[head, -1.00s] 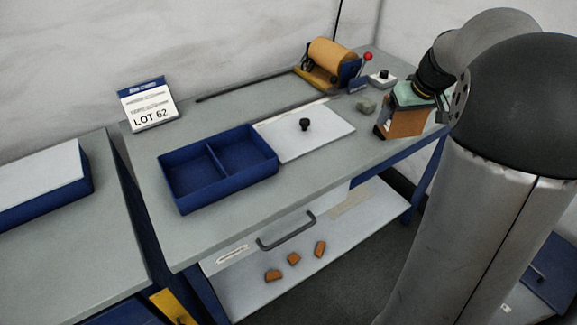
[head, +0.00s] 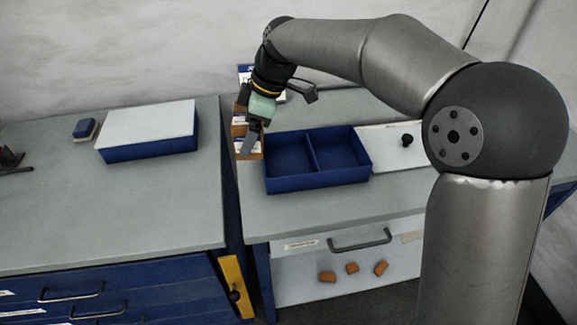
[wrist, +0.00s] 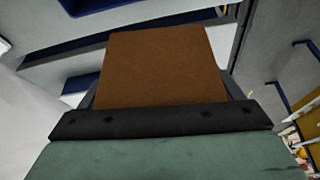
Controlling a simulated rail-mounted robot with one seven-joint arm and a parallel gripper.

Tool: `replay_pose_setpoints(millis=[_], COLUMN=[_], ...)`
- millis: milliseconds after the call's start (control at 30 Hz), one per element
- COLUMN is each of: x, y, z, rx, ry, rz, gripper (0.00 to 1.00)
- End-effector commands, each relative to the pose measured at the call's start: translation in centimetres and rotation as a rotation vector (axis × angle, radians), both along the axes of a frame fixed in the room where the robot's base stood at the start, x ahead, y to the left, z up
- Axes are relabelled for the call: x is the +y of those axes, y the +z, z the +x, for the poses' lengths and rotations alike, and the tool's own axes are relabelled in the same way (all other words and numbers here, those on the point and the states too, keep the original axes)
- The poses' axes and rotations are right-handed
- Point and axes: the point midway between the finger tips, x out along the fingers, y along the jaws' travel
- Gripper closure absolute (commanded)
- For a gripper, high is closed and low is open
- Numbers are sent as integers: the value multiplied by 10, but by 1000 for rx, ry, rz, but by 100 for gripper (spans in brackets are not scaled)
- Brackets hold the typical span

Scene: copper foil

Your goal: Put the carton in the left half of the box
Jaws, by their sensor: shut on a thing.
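The carton (head: 239,118) is brown with a pale label and is held in my gripper (head: 252,138), just left of the box in the head view. A dark finger crosses its near face. In the wrist view the carton (wrist: 165,70) fills the space beyond the dark gripper edge. The box (head: 318,181) is blue and open, with a divider making two compartments. Its left half (head: 287,153) looks empty, and so does the right half. The carton appears outside the box's left wall; its exact height over the bench is hard to tell.
A white lid panel (head: 385,150) with a black knob lies against the box's right side. A blue box with a white top (head: 148,128) stands on the left bench, beside a small blue block (head: 85,129). A sign (head: 246,72) is mostly hidden behind my gripper. A gap separates the benches.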

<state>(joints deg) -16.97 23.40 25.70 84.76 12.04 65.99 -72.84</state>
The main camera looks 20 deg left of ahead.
Motion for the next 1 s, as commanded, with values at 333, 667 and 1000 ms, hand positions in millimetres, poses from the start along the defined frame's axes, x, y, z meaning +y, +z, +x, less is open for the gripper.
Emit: replay_pose_setpoints(millis=[333, 667, 1000], x=[14, -37, -58], y=[-5, -46, -84], z=[-11, 46, 70], rx=[2, 5, 0], ry=[122, 121, 122], rz=[-2, -2, 0], gripper=[46, 46, 46])
